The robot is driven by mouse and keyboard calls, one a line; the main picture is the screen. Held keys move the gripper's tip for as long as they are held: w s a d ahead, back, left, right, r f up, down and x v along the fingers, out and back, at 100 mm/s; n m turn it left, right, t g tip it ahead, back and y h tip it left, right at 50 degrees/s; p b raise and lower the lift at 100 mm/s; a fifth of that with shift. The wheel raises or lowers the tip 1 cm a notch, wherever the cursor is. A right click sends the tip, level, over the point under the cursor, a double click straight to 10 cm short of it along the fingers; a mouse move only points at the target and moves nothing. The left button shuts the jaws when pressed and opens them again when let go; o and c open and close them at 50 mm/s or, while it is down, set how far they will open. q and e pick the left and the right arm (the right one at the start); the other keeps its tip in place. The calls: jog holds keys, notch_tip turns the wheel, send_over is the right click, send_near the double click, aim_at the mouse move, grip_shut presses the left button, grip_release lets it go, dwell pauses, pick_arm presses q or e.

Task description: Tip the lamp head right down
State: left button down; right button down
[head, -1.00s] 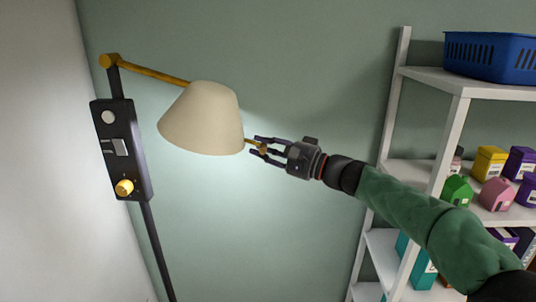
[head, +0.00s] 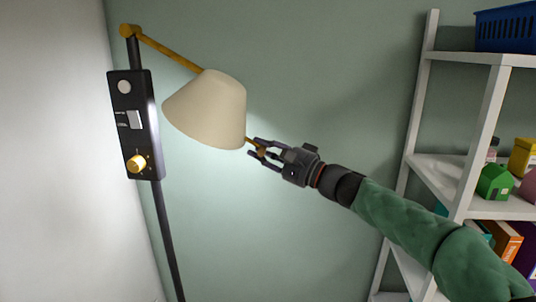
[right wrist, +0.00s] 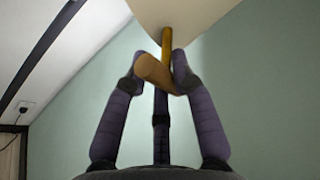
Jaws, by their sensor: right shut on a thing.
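The lamp head (head: 208,108) is a cream cone shade on a brass arm (head: 170,52), which joins a dark upright pole. Its wide opening faces down and to the left, and light falls on the wall around it. A short brass handle (head: 251,142) sticks out of the shade's lower right side. My right gripper (head: 258,152) is shut on this handle, to the right of the shade. In the right wrist view the fingers (right wrist: 167,75) close around the brass handle (right wrist: 155,72), with the shade (right wrist: 185,14) just beyond. My left gripper is not in view.
A black control box (head: 134,122) with a brass knob (head: 136,163) sits on the pole (head: 168,235). A white shelf unit (head: 440,180) stands at the right, with a blue basket (head: 507,30) and small houses. The wall between is clear.

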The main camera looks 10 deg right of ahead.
jog(key=shift+w+a+f, duration=0.1)
jog(key=shift+a+f, duration=0.1)
jog(key=shift+f, duration=0.3)
jog(key=c, duration=1.1)
grip_release()
jog(key=shift+o, duration=0.5)
jog(key=shift+a+r, duration=0.1)
jog(key=shift+s+d, duration=0.2)
jog(key=shift+d, duration=0.15)
jog(key=v, duration=1.1)
jog(key=shift+s, duration=0.1)
